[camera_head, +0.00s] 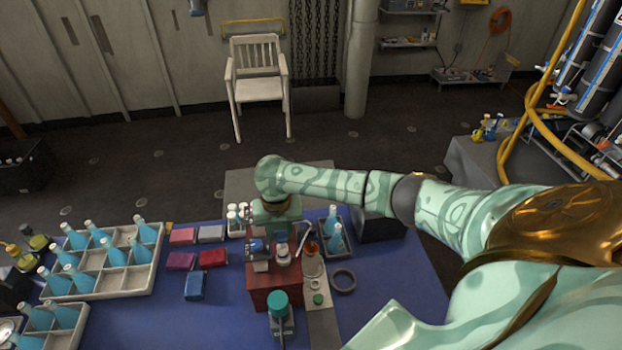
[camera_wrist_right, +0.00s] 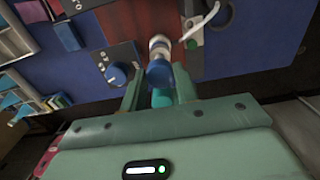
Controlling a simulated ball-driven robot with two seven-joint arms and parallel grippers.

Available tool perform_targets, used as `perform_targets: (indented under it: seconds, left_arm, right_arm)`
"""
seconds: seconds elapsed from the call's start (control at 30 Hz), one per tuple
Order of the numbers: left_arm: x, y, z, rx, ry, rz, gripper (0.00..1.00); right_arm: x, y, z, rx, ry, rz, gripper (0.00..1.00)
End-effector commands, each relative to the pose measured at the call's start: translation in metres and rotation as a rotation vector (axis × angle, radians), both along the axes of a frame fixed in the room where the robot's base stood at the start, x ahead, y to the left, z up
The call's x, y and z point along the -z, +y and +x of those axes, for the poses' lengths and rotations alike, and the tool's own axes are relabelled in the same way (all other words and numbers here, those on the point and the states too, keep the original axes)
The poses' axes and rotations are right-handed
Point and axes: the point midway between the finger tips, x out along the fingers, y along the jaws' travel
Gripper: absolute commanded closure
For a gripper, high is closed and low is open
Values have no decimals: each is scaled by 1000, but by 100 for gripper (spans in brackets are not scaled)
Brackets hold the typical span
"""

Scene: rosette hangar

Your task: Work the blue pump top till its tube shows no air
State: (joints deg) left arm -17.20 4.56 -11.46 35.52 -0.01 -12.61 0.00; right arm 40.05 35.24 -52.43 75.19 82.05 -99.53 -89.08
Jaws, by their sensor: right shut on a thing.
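My right gripper (camera_head: 277,250) reaches down over the dark red box (camera_head: 262,297) on the blue table. In the right wrist view its two fingers (camera_wrist_right: 159,78) are closed on the sides of the blue pump top (camera_wrist_right: 159,71). A white collar (camera_wrist_right: 158,44) shows just beyond the blue top. A pale curved tube (camera_wrist_right: 203,24) runs beside it, and it also shows in the head view (camera_head: 303,238). The tube is too small to tell whether it holds air. In the head view the gripper hides much of the pump. My left gripper is out of view.
A teal-capped item (camera_head: 277,301) stands in front of the box. A dark ring (camera_head: 344,280) lies to its right. A white divided tray (camera_head: 100,290) of blue-filled flasks and several coloured packs (camera_head: 212,258) are at left. The front right of the table (camera_head: 395,290) is clear.

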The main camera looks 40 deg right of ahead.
Motion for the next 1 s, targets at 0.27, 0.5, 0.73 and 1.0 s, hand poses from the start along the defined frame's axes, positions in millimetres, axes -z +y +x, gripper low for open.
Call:
perform_targets:
  seconds: [0.27, 0.5, 0.73, 1.0]
  left_arm:
    - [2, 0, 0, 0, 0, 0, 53]
    - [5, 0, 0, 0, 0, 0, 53]
    - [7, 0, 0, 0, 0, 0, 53]
    - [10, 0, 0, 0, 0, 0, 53]
  right_arm:
    - [3, 1, 0, 0, 1, 2, 85]
    - [8, 1, 0, 0, 1, 2, 85]
    - [13, 1, -1, 0, 1, 2, 85]
    - [18, 1, -1, 0, 2, 1, 85]
